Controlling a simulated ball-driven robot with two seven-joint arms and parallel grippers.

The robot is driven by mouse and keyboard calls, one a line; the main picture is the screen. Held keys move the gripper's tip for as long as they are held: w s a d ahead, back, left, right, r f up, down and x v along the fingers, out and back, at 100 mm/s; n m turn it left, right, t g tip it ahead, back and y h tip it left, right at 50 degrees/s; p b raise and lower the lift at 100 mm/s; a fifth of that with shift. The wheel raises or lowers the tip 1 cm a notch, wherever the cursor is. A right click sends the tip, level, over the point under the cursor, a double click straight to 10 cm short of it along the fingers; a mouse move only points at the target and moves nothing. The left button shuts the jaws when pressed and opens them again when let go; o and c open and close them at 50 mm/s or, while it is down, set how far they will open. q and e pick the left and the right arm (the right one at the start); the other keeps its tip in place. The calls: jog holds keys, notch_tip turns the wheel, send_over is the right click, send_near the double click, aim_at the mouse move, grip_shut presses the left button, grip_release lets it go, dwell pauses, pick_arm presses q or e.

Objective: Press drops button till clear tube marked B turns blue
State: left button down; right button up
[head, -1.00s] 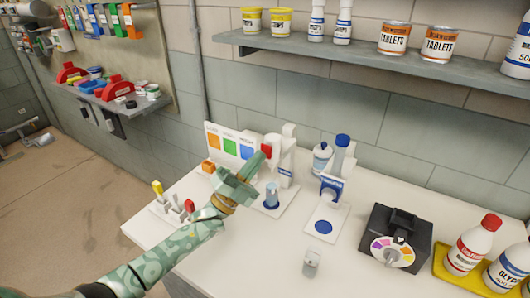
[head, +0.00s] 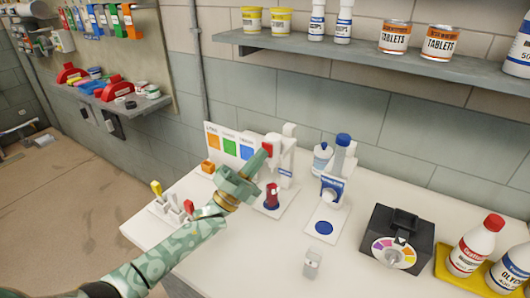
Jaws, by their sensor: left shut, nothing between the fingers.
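My left gripper (head: 257,163) is shut and empty. Its fingertips are at the red part (head: 267,149) on the front of the white dispenser (head: 285,158); whether they press it I cannot tell. Under this dispenser a small tube (head: 271,195) stands on the white base and looks dark red. I cannot read a letter on it. A second white dispenser (head: 333,188) with a blue label and blue-capped bottle stands to the right, over a blue disc. A small clear tube (head: 312,263) stands near the front of the table. My right gripper is not in view.
A black device (head: 398,232) with a colour wheel stands at the right, beside bottles on a yellow tray (head: 455,272). A rack with yellow and red handles (head: 172,206) lies to the left, near my arm. A colour chart (head: 229,145) stands behind.

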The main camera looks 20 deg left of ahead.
pick_arm(q)
jog(key=shift+s+a+p, duration=0.1)
jog(key=shift+s+p, duration=0.35)
jog(key=shift+s, duration=0.5)
jog(key=s, duration=0.1)
jog(key=s+p, duration=0.1)
jog(key=s, duration=0.1)
jog(key=s+p, duration=0.1)
jog(key=s, duration=0.1)
jog(key=shift+a, duration=0.35)
dwell(0.5)
